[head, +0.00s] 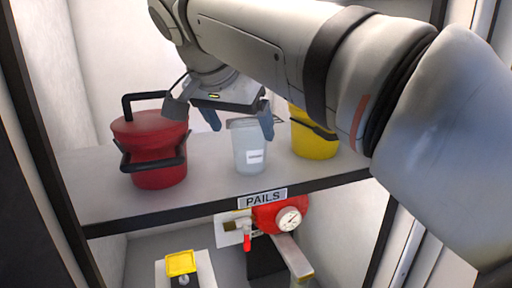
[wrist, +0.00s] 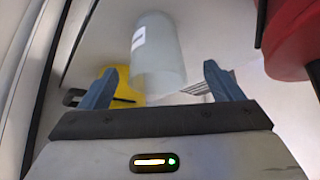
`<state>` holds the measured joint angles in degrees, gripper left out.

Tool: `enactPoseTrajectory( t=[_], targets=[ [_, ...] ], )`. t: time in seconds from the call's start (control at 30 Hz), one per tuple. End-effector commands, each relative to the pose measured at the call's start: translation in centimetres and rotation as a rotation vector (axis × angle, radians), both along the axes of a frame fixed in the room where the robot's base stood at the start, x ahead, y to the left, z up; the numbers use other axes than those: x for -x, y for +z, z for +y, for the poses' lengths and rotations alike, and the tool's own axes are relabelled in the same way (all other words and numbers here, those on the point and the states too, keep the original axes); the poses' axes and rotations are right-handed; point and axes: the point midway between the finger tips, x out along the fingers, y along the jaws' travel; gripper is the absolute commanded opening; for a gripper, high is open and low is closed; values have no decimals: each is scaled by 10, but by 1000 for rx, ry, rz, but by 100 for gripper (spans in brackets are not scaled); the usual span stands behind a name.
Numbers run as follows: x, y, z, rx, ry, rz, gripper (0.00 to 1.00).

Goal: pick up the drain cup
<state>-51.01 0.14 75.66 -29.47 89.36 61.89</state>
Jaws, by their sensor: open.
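The drain cup appears to be the translucent whitish cup (head: 249,146) with a small white label, standing upright on the shelf in the head view. The label's text is too small to read. My gripper (head: 240,118) is open and empty, around the height of the cup's rim, with its right blue fingertip just right of the rim in the picture. In the wrist view the cup (wrist: 158,50) shows beyond and between the two spread blue fingers of my gripper (wrist: 160,82). Whether a finger touches the cup I cannot tell.
A red pail (head: 150,150) with black handles stands left of the cup, a yellow pail (head: 313,141) close on its right. The shelf (head: 215,195) has a dark front edge with a "PAILS" label (head: 262,198). Below are a red gauge fitting (head: 280,215) and a yellow part (head: 181,262).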

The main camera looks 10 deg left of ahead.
Motion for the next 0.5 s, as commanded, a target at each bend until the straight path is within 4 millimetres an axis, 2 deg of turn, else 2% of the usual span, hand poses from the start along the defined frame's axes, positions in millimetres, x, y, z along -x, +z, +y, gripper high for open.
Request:
enactPoseTrajectory(
  t=[0.37, 0.5],
  targets=[
    [-25, -41, -10, 1, 8, 1, 86],
    [-30, -49, -10, 1, 10, 0, 86]
  ],
)
